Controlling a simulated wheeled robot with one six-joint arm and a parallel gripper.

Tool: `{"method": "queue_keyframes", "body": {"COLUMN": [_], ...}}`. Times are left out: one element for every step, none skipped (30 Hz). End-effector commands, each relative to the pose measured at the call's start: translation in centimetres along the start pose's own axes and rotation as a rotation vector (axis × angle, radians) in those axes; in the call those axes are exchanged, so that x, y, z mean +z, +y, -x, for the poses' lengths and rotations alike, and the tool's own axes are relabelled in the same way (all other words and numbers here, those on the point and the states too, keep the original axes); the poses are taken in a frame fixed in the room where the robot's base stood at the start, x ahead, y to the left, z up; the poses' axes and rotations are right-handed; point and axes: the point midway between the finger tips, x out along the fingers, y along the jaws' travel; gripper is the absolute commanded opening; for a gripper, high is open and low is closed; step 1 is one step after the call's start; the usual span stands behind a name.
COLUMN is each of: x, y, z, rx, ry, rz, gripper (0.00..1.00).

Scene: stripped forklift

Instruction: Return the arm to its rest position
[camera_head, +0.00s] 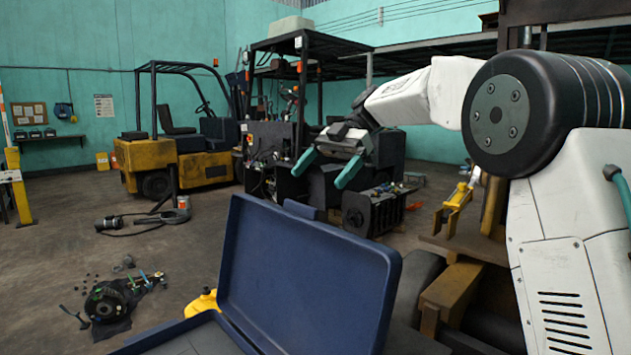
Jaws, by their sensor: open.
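My gripper (327,168) is at the end of my white and black arm, which reaches in from the right side of the head view. Its two teal fingers are spread apart and point down and to the left. Nothing shows between them. The gripper is in the air, above and behind the raised lid of a blue case (305,270) in the picture. It is not seen touching anything.
A dark stripped forklift (275,145) stands behind my gripper, with a black machine part (373,209) on the floor near it. A yellow forklift (180,150) is farther left. Loose parts (110,303) lie at lower left.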

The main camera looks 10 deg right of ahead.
Motion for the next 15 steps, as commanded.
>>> {"method": "queue_keyframes", "body": {"x": [0.0,0.0,0.0,0.0,0.0,-0.1,-0.1,-0.1,-0.2,-0.3,-0.5,-0.7,-0.9,-1.1,-1.3], "y": [0.0,0.0,0.0,0.0,0.0,0.0,0.0,-0.1,-0.3,-0.6,-1.0,-1.6,-2.2,-3.0,-4.1], "z": [0.0,0.0,0.0,0.0,0.0,0.0,0.0,0.0,-0.1,-0.1,-0.2,-0.4,-0.6,-0.8,-1.2], "rx": [0.000,0.000,0.000,0.000,0.000,0.000,0.000,0.001,0.003,0.005,0.008,0.014,0.022,0.029,0.043], "ry": [0.000,0.000,0.000,0.000,0.000,0.000,0.000,-0.002,-0.007,-0.014,-0.024,-0.042,-0.058,-0.077,-0.105], "rz": [0.000,0.000,0.000,0.000,0.000,0.000,-0.001,-0.006,-0.019,-0.037,-0.061,-0.107,-0.148,-0.198,-0.272], "gripper": [1.00,1.00,1.00,1.00,1.00,1.00,1.00,1.00,1.00,1.00,1.00,1.00,1.00,1.00,1.00]}}
